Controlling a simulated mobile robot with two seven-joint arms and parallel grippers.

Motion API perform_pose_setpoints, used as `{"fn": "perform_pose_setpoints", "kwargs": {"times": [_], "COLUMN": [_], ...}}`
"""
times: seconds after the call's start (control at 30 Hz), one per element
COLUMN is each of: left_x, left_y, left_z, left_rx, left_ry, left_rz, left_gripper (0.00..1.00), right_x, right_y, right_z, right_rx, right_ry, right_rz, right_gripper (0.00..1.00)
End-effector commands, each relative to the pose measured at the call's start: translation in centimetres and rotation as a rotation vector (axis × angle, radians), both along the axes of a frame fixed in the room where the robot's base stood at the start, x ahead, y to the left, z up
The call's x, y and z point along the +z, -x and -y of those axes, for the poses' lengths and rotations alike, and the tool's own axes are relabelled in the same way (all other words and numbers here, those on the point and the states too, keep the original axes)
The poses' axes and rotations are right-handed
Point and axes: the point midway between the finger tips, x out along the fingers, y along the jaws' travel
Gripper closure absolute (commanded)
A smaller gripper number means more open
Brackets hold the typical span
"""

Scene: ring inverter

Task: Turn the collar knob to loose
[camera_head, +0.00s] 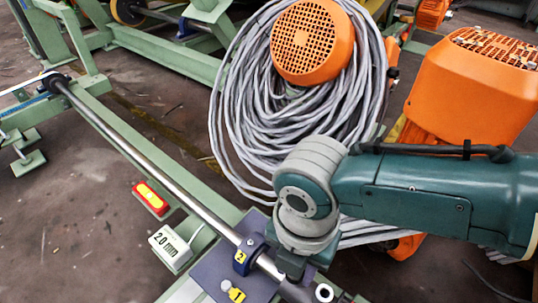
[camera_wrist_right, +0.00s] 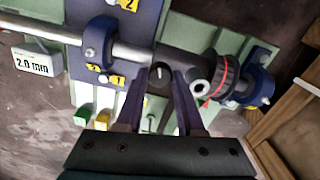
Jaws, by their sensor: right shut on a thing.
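The collar knob (camera_wrist_right: 160,78) is a dark round knob with a white pointer line, below the steel rod in the wrist view. My right gripper (camera_wrist_right: 163,88) is shut on it, one finger on each side. Its pointer stands nearly upright in that view; I cannot read any loose or tight marking. In the head view my right gripper (camera_head: 292,265) reaches down over the rod's near end and hides the knob. A dark collar on the rod (camera_wrist_right: 180,62) lies just above the fingers. My left gripper is not in view.
The steel rod (camera_head: 150,165) runs through a blue ring block tagged 2 (camera_head: 242,256). Coiled grey cable (camera_head: 235,110) and orange motors (camera_head: 470,85) stand behind my arm.

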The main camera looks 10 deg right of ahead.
Motion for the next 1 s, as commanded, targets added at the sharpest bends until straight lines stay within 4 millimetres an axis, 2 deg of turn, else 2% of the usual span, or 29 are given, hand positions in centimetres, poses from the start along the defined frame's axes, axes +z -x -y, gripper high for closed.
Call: {"fn": "perform_pose_setpoints", "kwargs": {"times": [0.4,0.93,0.97,1.0], "left_x": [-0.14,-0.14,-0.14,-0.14], "left_y": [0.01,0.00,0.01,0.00], "left_z": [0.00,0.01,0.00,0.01], "left_rx": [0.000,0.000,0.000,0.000], "left_ry": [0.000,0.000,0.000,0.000], "left_rz": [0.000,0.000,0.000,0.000], "left_gripper": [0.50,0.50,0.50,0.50], "right_x": [-0.08,-0.07,-0.07,-0.07], "right_y": [0.07,0.07,0.07,0.07], "right_z": [0.07,0.08,0.08,0.08], "right_rx": [0.171,0.192,0.192,0.192], "right_ry": [0.001,0.002,0.002,0.002], "right_rz": [-0.001,-0.001,-0.001,-0.001], "right_gripper": [1.00,1.00,0.60,0.55]}}
